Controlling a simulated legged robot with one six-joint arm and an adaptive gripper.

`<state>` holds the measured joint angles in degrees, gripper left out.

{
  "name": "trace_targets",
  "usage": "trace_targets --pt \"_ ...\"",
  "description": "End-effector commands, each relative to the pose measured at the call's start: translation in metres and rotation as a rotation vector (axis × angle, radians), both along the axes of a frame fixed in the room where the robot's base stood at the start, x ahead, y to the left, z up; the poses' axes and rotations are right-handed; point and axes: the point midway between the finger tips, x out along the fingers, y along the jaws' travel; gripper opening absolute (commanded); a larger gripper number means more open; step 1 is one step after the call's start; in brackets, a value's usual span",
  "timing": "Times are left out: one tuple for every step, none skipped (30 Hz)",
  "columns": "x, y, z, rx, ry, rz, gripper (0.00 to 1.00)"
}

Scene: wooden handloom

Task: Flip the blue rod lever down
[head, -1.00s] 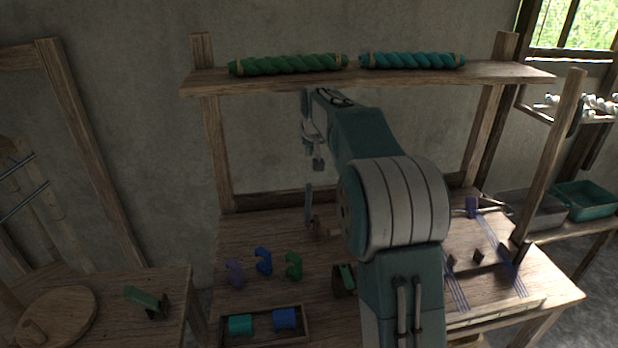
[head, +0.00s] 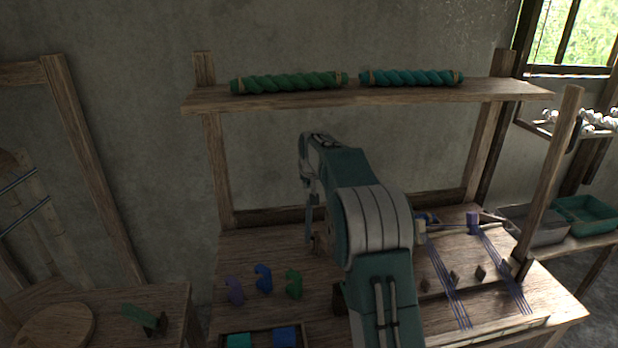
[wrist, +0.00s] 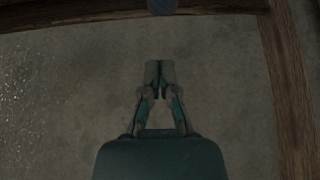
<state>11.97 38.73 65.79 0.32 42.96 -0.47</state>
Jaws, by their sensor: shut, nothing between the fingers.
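The blue rod lever (head: 309,222) stands roughly upright on its small wooden mount (head: 318,243), at the back of the loom table left of my arm. My gripper (head: 311,190) hangs just above the lever's top in the head view, partly hidden by my own arm. In the wrist view, my gripper (wrist: 160,66) has its fingertips together with nothing between them. A dark bluish rounded end at the top edge of the wrist view (wrist: 162,6) looks like the lever, apart from the fingertips. I cannot tell whether they touch in depth.
A shelf (head: 300,98) with green and teal yarn rolls spans above the table. A wooden post (head: 218,165) stands to the left. Purple, blue and green hooked pieces (head: 263,278) sit in front left. A rail (head: 270,214) runs behind.

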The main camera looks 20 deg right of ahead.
Motion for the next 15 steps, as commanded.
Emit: trace_targets --pt "0.002 -0.001 -0.006 0.000 0.001 0.000 0.00" --pt "-0.002 0.000 -0.004 0.000 0.000 0.000 0.00" --pt "-0.006 0.001 -0.004 0.000 0.000 0.000 0.00" --pt "-0.008 0.002 -0.004 0.000 0.000 0.000 0.00" --pt "-0.011 0.002 -0.005 0.000 -0.001 0.000 0.00" --pt "-0.014 0.003 -0.005 0.000 0.000 0.000 0.00" --pt "-0.017 0.003 -0.007 0.000 0.001 0.000 0.00" --pt "-0.019 0.004 -0.007 0.000 0.000 0.000 0.00" --pt "-0.023 0.005 -0.008 0.000 0.000 0.000 0.00" --pt "-0.025 0.005 -0.008 0.000 0.000 0.000 0.00" --pt "-0.027 0.006 -0.009 0.000 0.001 0.000 0.00" --pt "-0.030 0.006 -0.010 0.000 0.000 0.000 0.00" --pt "-0.031 0.007 -0.010 0.000 -0.001 0.000 0.00" --pt "-0.033 0.007 -0.011 0.000 0.000 0.000 0.00" --pt "-0.034 0.007 -0.011 0.000 0.000 0.000 0.00"
